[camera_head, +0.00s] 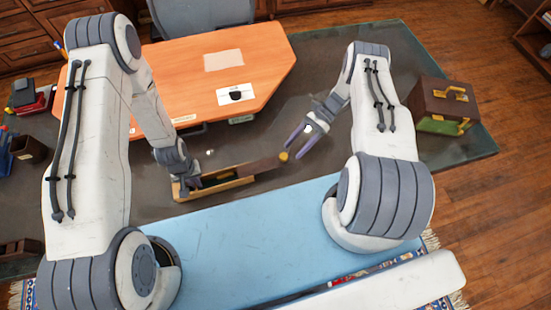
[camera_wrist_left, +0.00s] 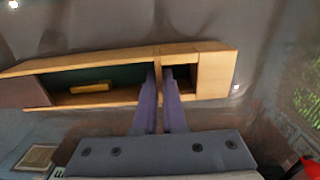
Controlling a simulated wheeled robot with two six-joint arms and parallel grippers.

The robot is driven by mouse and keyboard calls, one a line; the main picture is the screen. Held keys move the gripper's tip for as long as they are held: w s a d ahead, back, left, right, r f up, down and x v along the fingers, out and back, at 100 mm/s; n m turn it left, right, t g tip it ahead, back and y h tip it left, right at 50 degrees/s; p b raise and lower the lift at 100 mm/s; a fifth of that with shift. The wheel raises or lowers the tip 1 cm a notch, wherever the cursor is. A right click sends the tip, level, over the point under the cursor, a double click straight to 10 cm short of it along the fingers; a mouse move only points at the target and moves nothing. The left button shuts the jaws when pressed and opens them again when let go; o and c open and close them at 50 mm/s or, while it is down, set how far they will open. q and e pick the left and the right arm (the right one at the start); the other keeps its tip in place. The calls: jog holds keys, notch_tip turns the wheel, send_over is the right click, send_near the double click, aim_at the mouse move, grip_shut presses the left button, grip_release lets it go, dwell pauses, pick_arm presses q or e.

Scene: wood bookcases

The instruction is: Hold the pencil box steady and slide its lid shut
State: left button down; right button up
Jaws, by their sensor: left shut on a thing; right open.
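The pencil box (camera_head: 215,190) is a long light-wood box on the dark tabletop, open on top with a dark green inside. Its dark brown lid (camera_head: 258,166) sticks out past the box's right end, with a small yellow knob (camera_head: 283,156) at its far tip. In the left wrist view the lid (camera_wrist_left: 22,92) shows at the left, and a yellow piece (camera_wrist_left: 90,87) lies in the long compartment. My left gripper (camera_head: 188,183) is shut on the box's cross divider (camera_wrist_left: 157,58), between the long and short compartments. My right gripper (camera_head: 297,148) is open and empty, just right of the knob.
An orange board (camera_head: 180,75) with papers lies behind the box. A brown case (camera_head: 445,100) with a gold handle stands at the right. A dark holder (camera_head: 30,149) stands at the far left. A light blue surface (camera_head: 240,240) lies in front.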

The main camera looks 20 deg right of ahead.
aim_at(275, 164)
jog(key=y, duration=0.1)
jog(key=d+y, duration=0.1)
jog(key=y, duration=0.1)
jog(key=shift+s+d+r+t, duration=0.1)
jog(key=shift+s+d+t, duration=0.05)
jog(key=shift+t, duration=0.25)
jog(key=y, duration=0.1)
jog(key=s+d+r+y, duration=0.1)
jog(key=y, duration=0.1)
jog(key=shift+d+r+t, duration=0.2)
jog(key=shift+d+t, duration=0.1)
jog(key=shift+t, duration=0.1)
jog(key=x, duration=1.2)
jog(key=shift+w, duration=0.1)
grip_shut()
dwell(0.3)
